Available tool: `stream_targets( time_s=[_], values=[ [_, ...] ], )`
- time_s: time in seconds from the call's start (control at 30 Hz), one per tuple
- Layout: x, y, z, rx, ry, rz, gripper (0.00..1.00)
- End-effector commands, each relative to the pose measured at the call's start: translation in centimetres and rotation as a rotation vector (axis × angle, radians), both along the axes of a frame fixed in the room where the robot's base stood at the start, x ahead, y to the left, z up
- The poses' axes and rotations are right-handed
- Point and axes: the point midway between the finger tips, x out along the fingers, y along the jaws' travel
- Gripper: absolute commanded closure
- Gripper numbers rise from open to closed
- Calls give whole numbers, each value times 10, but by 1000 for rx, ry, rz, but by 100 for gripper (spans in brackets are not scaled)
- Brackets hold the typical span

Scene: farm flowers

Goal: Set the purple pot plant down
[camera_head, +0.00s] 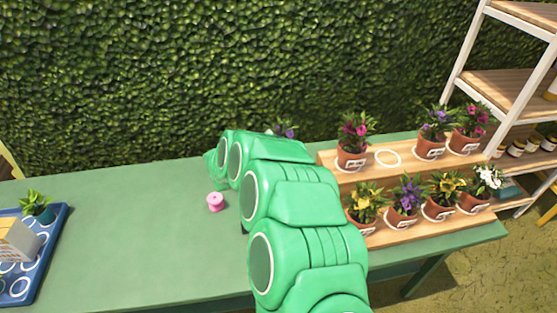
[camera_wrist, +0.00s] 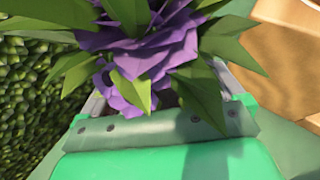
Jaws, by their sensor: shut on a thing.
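The purple pot plant (camera_wrist: 150,55) fills the upper middle of the wrist view, with purple petals and green leaves. Its pot is hidden there by the foliage and my gripper. My gripper (camera_wrist: 160,105) is shut on it. In the head view only the plant's top (camera_head: 284,130) shows, behind my green arm near the back of the green table (camera_head: 130,240); my gripper is hidden there by the arm. I cannot tell from these views how far the pot is above the table.
A two-step wooden stand (camera_head: 375,175) at right holds several potted flowers; its upper step has an empty white ring (camera_head: 388,158). A pink spool (camera_head: 215,201) lies left of my arm. A blue tray (camera_head: 50,238) is at far left. A hedge (camera_head: 200,60) stands behind.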

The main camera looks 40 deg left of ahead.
Motion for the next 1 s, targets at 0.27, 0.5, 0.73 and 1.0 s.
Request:
stream_targets(
  time_s=[0.27, 0.5, 0.73, 1.0],
  values=[
    [12, 12, -21, -2, -3, 0, 60],
    [21, 21, -37, -3, -1, 0, 60],
    [24, 23, -41, -2, -1, -1, 60],
    [29, 29, -49, 1, -3, 0, 60]
  ],
)
